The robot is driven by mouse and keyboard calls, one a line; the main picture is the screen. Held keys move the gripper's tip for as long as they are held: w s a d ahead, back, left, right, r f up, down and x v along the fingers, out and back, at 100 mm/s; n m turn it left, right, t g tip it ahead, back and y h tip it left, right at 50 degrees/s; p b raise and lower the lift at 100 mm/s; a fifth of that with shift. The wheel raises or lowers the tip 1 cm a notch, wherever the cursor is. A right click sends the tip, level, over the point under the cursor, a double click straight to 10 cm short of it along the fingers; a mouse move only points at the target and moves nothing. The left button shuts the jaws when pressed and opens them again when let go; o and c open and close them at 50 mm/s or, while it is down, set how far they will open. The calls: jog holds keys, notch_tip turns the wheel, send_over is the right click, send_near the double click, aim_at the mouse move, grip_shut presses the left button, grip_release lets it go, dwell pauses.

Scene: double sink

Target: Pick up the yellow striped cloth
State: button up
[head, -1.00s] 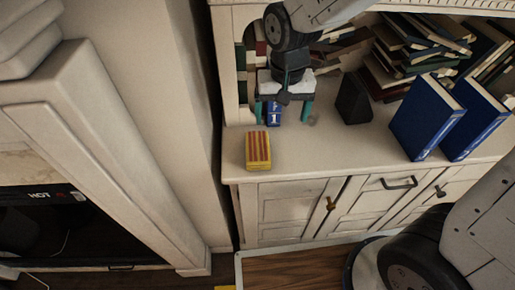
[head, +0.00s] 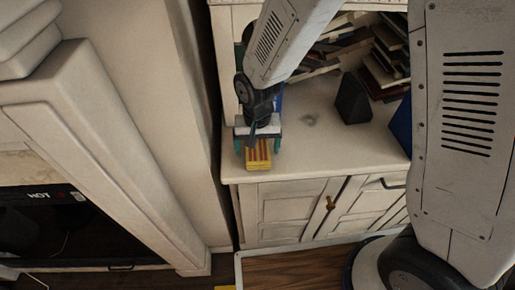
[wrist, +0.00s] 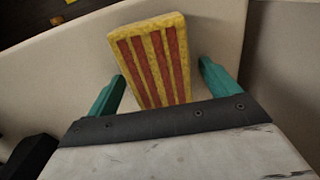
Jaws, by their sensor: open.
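The yellow striped cloth (head: 259,155) is a small yellow block with red stripes. It lies on the cabinet top near its left front corner. In the wrist view the cloth (wrist: 152,58) reaches in between my two teal fingers, with a gap on each side. My gripper (head: 259,149) is open, above and just behind the cloth in the head view, and hides its rear part. In the wrist view my gripper (wrist: 162,85) has its fingers on either side of the cloth's near end. I cannot tell how far above the top the fingertips are.
The cabinet top (head: 312,150) is clear to the right of the cloth. A dark block (head: 352,98) stands farther back, near piled books (head: 385,70). A blue book (head: 401,125) is partly hidden by my arm. The cabinet's front edge lies close to the cloth.

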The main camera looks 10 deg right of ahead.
jog(key=c, duration=1.1)
jog(key=shift+o, duration=0.2)
jog(key=shift+r, duration=0.1)
